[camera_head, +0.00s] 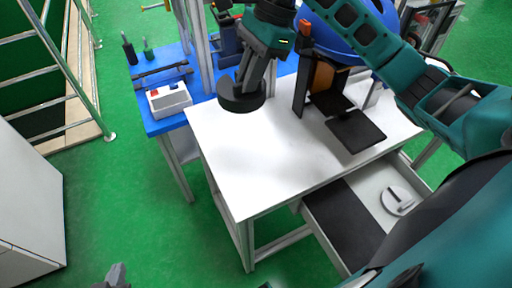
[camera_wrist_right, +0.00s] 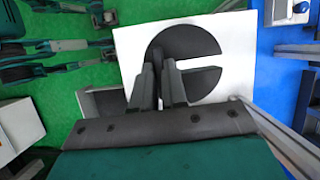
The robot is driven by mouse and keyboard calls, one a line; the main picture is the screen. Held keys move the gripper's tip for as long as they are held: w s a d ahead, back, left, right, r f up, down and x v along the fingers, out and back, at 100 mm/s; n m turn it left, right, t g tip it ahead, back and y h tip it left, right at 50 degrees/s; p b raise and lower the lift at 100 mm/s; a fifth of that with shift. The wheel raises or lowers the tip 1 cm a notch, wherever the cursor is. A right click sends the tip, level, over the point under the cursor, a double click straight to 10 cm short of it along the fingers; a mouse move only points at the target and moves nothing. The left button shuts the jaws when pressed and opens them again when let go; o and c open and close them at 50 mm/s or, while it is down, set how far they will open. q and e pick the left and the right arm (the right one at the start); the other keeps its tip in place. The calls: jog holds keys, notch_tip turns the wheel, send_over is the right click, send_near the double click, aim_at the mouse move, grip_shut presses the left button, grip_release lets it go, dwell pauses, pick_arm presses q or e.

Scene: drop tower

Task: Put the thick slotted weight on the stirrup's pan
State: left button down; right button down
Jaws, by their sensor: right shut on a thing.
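The thick slotted weight (camera_head: 241,101) is a dark disc with a slot, at the back left of the white table. My right gripper (camera_head: 246,85) points down and is shut on it. In the right wrist view the weight (camera_wrist_right: 198,84) shows with its slot opening to the right, and the fingers (camera_wrist_right: 160,88) grip it left of centre. I cannot tell whether it touches the table. My left gripper (camera_head: 116,276) shows only as a grey tip at the bottom edge, and its opening is unclear. I cannot make out the stirrup's pan for certain.
A dark upright frame (camera_head: 300,84) stands right of the weight, with a dark flat plate (camera_head: 355,131) in front. An open drawer (camera_head: 371,195) holds a pale slotted disc (camera_head: 397,200). A control box (camera_head: 169,99) sits on the blue bench. The white table's front left (camera_head: 240,165) is clear.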

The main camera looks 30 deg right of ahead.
jog(key=shift+d+r, duration=0.1)
jog(key=shift+r, duration=0.2)
jog(key=shift+f, duration=0.25)
notch_tip(320, 180, down, 19)
jog(key=shift+w+f+b, duration=0.15)
jog(key=shift+b, duration=0.8)
jog(key=shift+f, duration=0.15)
jog(key=c, duration=1.5)
grip_release()
jog(key=shift+s+d+f, duration=0.1)
jog(key=shift+s+f, duration=0.1)
jog(key=shift+c, duration=0.2)
jog(key=o, duration=0.4)
